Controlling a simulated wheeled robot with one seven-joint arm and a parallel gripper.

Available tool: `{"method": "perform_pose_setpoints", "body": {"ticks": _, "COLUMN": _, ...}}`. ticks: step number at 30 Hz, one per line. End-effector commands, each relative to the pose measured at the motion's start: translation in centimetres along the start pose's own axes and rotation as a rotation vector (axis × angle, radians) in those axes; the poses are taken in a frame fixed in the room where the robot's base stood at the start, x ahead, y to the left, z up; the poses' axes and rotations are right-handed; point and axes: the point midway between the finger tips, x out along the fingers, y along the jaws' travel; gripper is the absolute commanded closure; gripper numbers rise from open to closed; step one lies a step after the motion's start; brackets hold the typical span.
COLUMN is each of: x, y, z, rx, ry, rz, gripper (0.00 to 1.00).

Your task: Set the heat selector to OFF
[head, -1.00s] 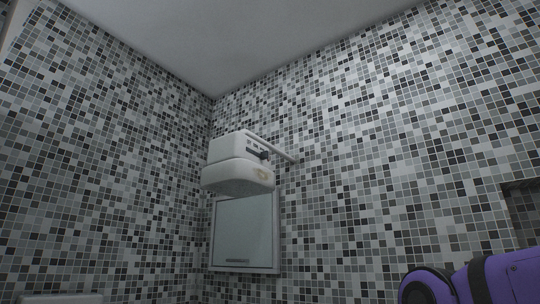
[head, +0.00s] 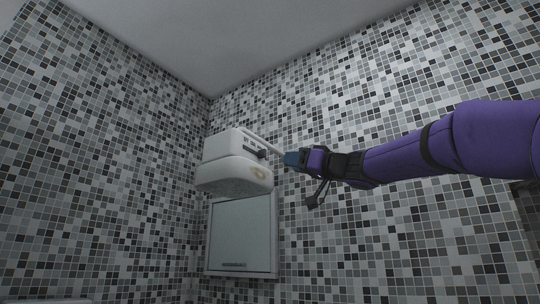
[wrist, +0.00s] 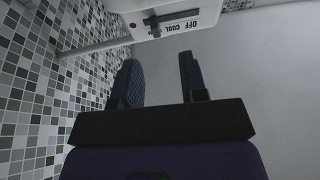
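A white shower heater (head: 232,175) hangs from a wall pipe high in the corner. Its heat selector (head: 262,153) is a small dark lever on the right face. In the wrist view, the lever (wrist: 154,24) sits toward the left part of a dark slot (wrist: 180,17). The labels OFF and COOL (wrist: 181,27) are printed to its right, with OFF farther from the lever than COOL. My gripper (head: 288,158) is just right of the lever in the head view. In the wrist view, its two fingers (wrist: 160,75) are spread, empty and apart from the heater.
The white pipe (wrist: 95,47) runs from the heater to the tiled wall, left of my fingers in the wrist view. A mirrored cabinet (head: 241,236) hangs below the heater. Open air lies right of my fingers in the wrist view.

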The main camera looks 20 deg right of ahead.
Motion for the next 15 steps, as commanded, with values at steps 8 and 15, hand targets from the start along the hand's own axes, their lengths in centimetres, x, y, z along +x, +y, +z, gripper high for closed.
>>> {"method": "perform_pose_setpoints", "body": {"ticks": 8, "x": 1.6, "y": 0.9, "z": -1.7, "rx": -0.03, "ry": 0.063, "rz": 0.008, "gripper": 0.61}}
{"method": "perform_pose_setpoints", "body": {"ticks": 15, "x": 5.5, "y": 0.8, "z": -1.8, "rx": -0.029, "ry": 0.061, "rz": 0.005, "gripper": 0.61}}
